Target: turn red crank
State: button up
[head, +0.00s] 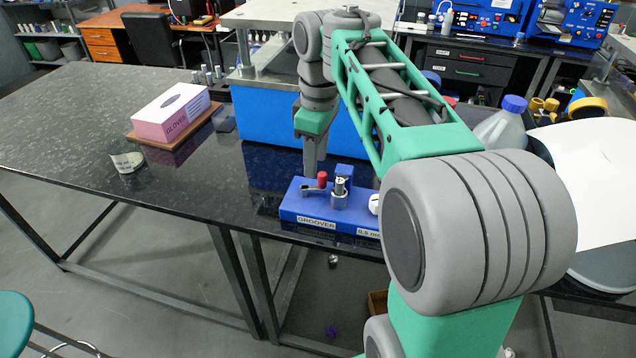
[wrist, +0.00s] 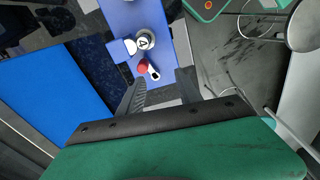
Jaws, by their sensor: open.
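The red crank knob (head: 322,178) stands on a small metal crank arm on a blue base labelled GROOVER (head: 330,212), beside an upright metal cylinder. In the wrist view the red knob (wrist: 143,67) shows just beyond the fingertips, nearer the left finger. My gripper (head: 312,168) points down just behind and left of the knob in the head view. In the wrist view my gripper (wrist: 160,85) has its two fingers apart with nothing between them. I cannot tell how far the fingertips are from the knob.
The black table (head: 60,150) carries a glove box (head: 170,110) on a brown board and a small glass jar (head: 127,161). A large blue block (head: 262,115) stands behind the groover. White bottles stand to the right, partly behind my arm. The table's left part is mostly clear.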

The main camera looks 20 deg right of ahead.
aim_at(323, 173)
jog(key=w, duration=0.1)
jog(key=d+n, duration=0.1)
jog(key=w+d+n, duration=0.1)
jog(key=shift+w+d+f+g+b, duration=0.15)
jog(key=shift+w+f+g+b, duration=0.1)
jog(key=shift+w+g+b, duration=0.1)
jog(key=shift+d, duration=0.1)
notch_tip(323, 173, down, 8)
jog(key=b, duration=0.7)
jog(key=shift+s+r+b, duration=0.1)
jog(key=shift+r+b, duration=0.1)
jog(key=shift+b, duration=0.15)
jog(key=shift+r, duration=0.1)
jog(key=shift+c, duration=0.4)
grip_shut()
